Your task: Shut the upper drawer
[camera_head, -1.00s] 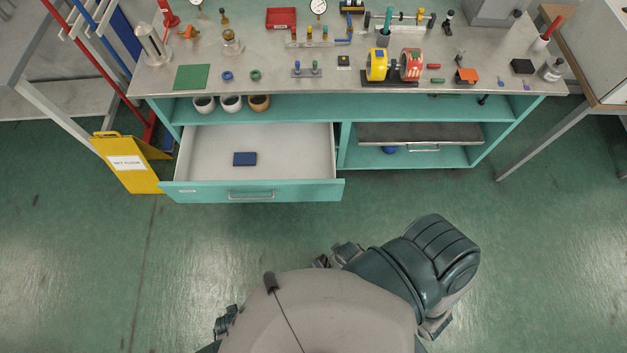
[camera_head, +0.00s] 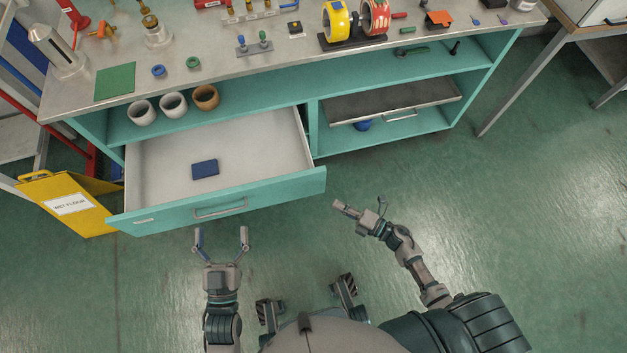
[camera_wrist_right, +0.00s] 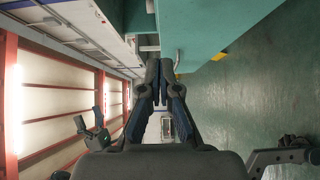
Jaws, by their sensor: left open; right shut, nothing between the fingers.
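The upper drawer (camera_head: 270,191) is a teal-fronted, pale-lined drawer. It stands pulled out from the left half of the teal workbench, with a metal handle (camera_head: 219,208) on its front. A dark blue box (camera_head: 205,169) lies inside it. My left gripper (camera_head: 221,238) is open and empty, just in front of the drawer front and below the handle. My right gripper (camera_head: 340,208) is shut and empty, to the right of the drawer's right end. In the right wrist view its fingers (camera_wrist_right: 157,72) are together, with a teal panel (camera_wrist_right: 205,28) beyond them.
A yellow wet-floor sign (camera_head: 72,205) stands close to the drawer's left end. Three cups (camera_head: 174,104) sit on the shelf above the drawer. A dark tray with a handle (camera_head: 395,101) is in the right bay.

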